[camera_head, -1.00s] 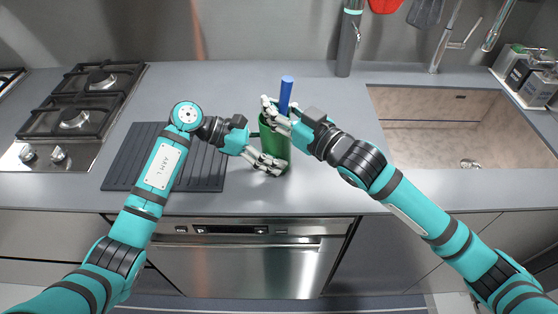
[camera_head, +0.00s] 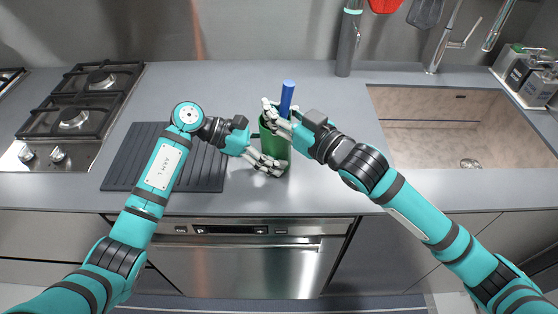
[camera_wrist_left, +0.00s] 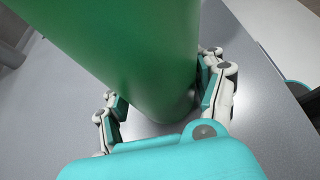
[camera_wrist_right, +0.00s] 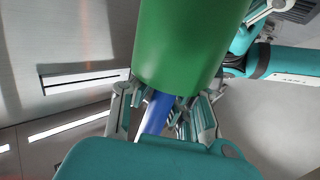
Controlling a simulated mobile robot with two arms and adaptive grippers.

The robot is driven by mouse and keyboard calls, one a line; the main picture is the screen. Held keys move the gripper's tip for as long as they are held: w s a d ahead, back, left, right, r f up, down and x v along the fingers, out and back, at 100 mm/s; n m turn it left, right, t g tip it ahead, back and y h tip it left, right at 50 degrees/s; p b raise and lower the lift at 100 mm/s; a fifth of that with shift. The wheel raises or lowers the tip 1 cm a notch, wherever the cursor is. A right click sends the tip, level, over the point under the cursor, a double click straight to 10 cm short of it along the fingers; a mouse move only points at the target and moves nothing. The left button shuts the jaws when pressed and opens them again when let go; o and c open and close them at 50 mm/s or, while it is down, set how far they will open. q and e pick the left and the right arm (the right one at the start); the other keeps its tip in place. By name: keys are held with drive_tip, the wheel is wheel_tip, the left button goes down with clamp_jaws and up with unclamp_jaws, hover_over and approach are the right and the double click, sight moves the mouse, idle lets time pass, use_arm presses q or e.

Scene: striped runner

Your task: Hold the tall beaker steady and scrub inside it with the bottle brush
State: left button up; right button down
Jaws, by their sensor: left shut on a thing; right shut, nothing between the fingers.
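The tall green beaker (camera_head: 275,146) stands upright on the grey counter. The blue handle (camera_head: 287,97) of the bottle brush sticks up out of its mouth; the brush's lower part is hidden inside. My left gripper (camera_head: 267,166) is shut on the beaker low on its side. Its fingers sit on both sides of the green wall (camera_wrist_left: 150,55) in the left wrist view. My right gripper (camera_head: 272,114) is at the beaker's rim, shut with nothing gripped. In the right wrist view the blue handle (camera_wrist_right: 155,113) shows close by its fingers, beside the green beaker (camera_wrist_right: 185,45).
A dark ribbed mat (camera_head: 150,165) lies left of the beaker, with a gas hob (camera_head: 75,115) beyond it. A sink (camera_head: 470,125) is at the right. A grey bottle (camera_head: 346,45) stands at the back. The counter behind the beaker is clear.

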drive_tip(key=shift+s+d+f, duration=0.15)
drive_tip(key=shift+d+f, duration=0.05)
drive_tip(key=shift+f, duration=0.45)
drive_tip(key=shift+d, duration=0.2)
drive_tip(key=shift+w+d+r, duration=0.15)
drive_tip(key=shift+w, duration=0.3)
drive_tip(key=shift+r, duration=0.15)
